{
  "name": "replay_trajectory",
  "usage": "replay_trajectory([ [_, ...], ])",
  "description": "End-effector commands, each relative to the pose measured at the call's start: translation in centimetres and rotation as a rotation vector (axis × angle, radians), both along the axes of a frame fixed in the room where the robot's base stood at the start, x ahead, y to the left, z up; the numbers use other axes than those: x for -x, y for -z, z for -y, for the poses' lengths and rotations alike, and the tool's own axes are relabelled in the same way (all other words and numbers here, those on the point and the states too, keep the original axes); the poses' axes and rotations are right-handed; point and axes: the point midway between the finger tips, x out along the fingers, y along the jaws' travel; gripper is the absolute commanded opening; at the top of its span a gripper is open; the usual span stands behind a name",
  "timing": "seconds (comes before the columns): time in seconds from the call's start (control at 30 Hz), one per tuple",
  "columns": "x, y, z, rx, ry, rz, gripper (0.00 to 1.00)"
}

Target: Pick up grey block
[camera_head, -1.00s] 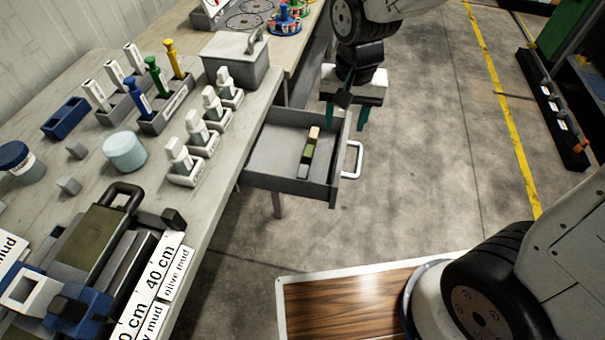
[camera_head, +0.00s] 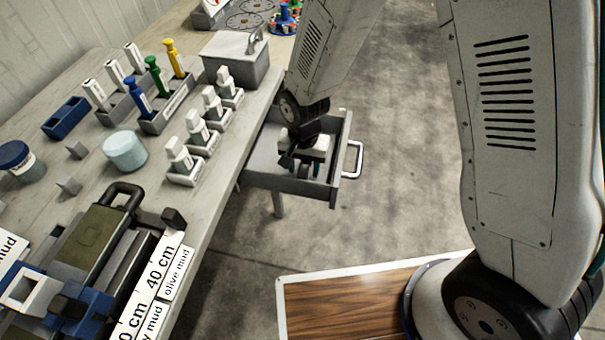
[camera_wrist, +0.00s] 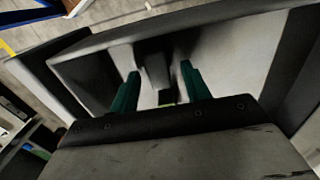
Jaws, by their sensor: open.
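The open drawer (camera_head: 262,178) holds a short row of small blocks, now mostly covered by my gripper in the head view. My gripper (camera_head: 302,167) is down inside the drawer with its teal fingers apart. In the wrist view a grey block (camera_wrist: 157,72) lies between the two fingers, with a visible gap to each side. A small olive-yellow piece (camera_wrist: 167,98) shows closer to the palm, partly hidden by it. I cannot tell how far the fingertips reach down beside the block.
The drawer's front wall and white handle (camera_head: 354,160) stand close to the right of my gripper. A lidded grey box (camera_head: 236,62) stands behind. Floor to the right is clear.

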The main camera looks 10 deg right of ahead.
Motion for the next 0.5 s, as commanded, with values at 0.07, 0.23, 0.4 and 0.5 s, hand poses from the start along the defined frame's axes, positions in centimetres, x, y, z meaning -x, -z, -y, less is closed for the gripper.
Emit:
replay_trajectory([
  [0.07, 0.03, 0.76, 0.02, 0.001, 0.0, -0.001, 0.47],
  [0.23, -0.01, 1.08, 0.03, -0.001, 0.0, 0.001, 0.47],
  [0.4, 0.0, 1.05, 0.03, 0.0, 0.0, 0.0, 0.31],
  [0.5, 0.01, 1.04, 0.03, 0.0, 0.0, 0.0, 0.03],
])
